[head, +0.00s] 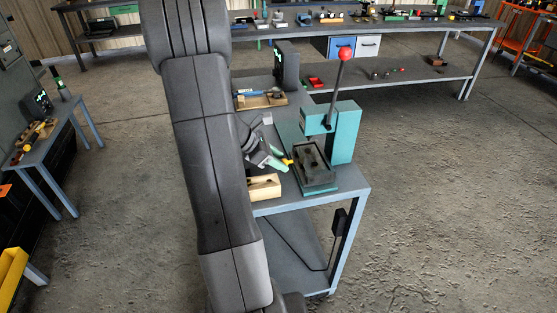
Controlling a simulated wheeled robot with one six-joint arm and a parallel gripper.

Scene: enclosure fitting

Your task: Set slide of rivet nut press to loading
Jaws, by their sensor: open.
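The teal rivet nut press (343,135) stands at the near right corner of the grey bench, with a red-ball lever (344,70) raised above it. Its dark slide (312,160) lies low on the teal base, in front of and below the press head. A small yellow piece (287,161) shows at the slide's left edge. My gripper (280,162) is just left of the slide, open, with its green fingertips close to the yellow piece. I cannot tell whether they touch it. The slide's exact position along its track is hard to read.
A wooden block with holes (264,187) sits on the bench just below my gripper. A wooden tray with tools (262,100) and a dark upright panel (287,65) stand farther back. My arm hides the bench's left part. The floor right of the bench is clear.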

